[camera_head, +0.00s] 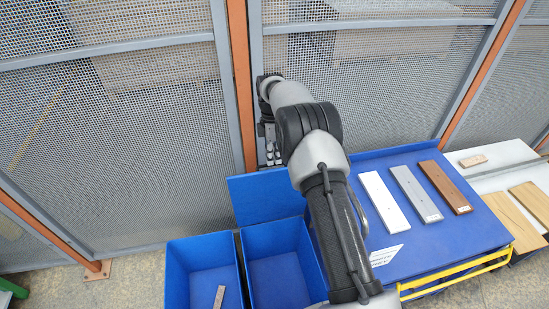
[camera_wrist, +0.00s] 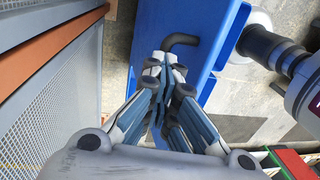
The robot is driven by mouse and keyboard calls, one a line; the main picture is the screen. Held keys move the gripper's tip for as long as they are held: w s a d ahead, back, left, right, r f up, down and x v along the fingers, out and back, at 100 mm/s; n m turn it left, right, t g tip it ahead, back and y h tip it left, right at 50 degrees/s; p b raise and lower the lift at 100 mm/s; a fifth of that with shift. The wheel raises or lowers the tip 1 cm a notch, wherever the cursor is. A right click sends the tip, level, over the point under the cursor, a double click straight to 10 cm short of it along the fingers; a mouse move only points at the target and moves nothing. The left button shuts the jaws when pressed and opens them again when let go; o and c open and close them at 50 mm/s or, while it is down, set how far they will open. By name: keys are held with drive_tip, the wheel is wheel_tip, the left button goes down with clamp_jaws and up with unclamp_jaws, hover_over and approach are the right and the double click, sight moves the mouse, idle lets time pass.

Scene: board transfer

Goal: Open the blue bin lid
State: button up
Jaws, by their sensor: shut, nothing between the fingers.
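Two blue bins stand side by side in the head view: the left bin (camera_head: 197,250) holds a small board (camera_head: 219,297), and the right bin (camera_head: 280,272) shows an open, empty-looking inside. A blue panel, seemingly the lid (camera_head: 262,196), stands raised at the back of the right bin. My gripper (camera_head: 271,150) is above and behind that panel, close to the fence. In the wrist view my gripper (camera_wrist: 165,68) is shut and empty. A dark bent handle (camera_wrist: 181,41) shows just beyond the fingertips, against a blue surface (camera_wrist: 165,18); I cannot tell whether they touch.
A blue table (camera_head: 375,163) to the right carries a white board (camera_head: 383,202), a grey board (camera_head: 414,193) and a brown board (camera_head: 444,187). A yellow rail (camera_head: 455,273) runs along its front. A mesh fence (camera_head: 120,130) with an orange post (camera_head: 240,80) closes off the back.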

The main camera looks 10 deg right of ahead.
sight(274, 165)
drive_tip(key=o, duration=0.4)
drive_tip(key=f, duration=0.1)
drive_tip(key=s+f, duration=0.1)
drive_tip(key=f, duration=0.1)
drive_tip(key=shift+s+f+g, duration=0.25)
drive_tip(key=shift+g, duration=0.05)
drive_tip(key=shift+o, duration=1.3)
drive_tip(key=shift+w+f, duration=0.15)
drive_tip(key=shift+w, duration=0.2)
drive_tip(key=shift+s, duration=0.1)
drive_tip(key=w+r, duration=0.1)
drive_tip(key=r, duration=0.7)
drive_tip(key=w+r, duration=0.1)
drive_tip(key=r, duration=0.4)
drive_tip(key=shift+w, duration=0.3)
